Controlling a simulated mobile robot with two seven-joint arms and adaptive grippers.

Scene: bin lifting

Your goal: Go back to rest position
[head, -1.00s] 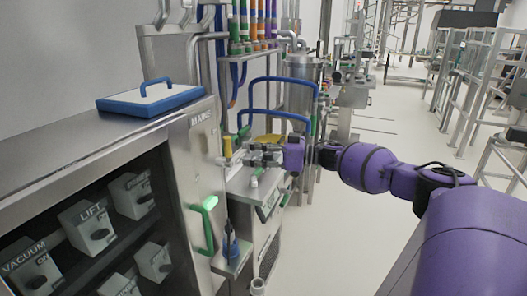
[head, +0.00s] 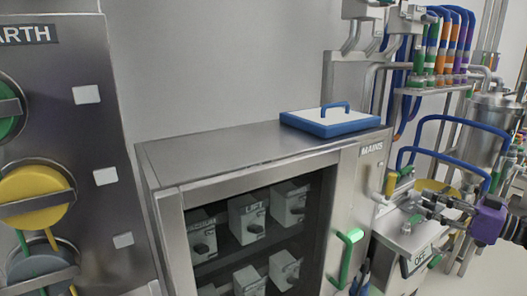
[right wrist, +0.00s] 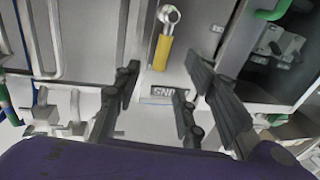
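My right gripper (head: 440,206) is at the right side of the head view, beside the steel equipment to the right of the cabinet. In the right wrist view my right gripper (right wrist: 165,88) has its dark fingers spread apart with nothing between them. A lever with a yellow grip (right wrist: 161,52) lies beyond the fingers, apart from them; a yellow grip (head: 391,183) also shows in the head view. My left gripper is in neither view.
A steel cabinet (head: 235,150) labelled MAINS stands ahead, with a green handle (head: 346,256) on its front. A blue-rimmed lid (head: 329,121) lies on top. A panel with large knobs (head: 80,120) stands at left. Blue pipes (head: 430,152) and a steel tank (head: 485,125) are at right.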

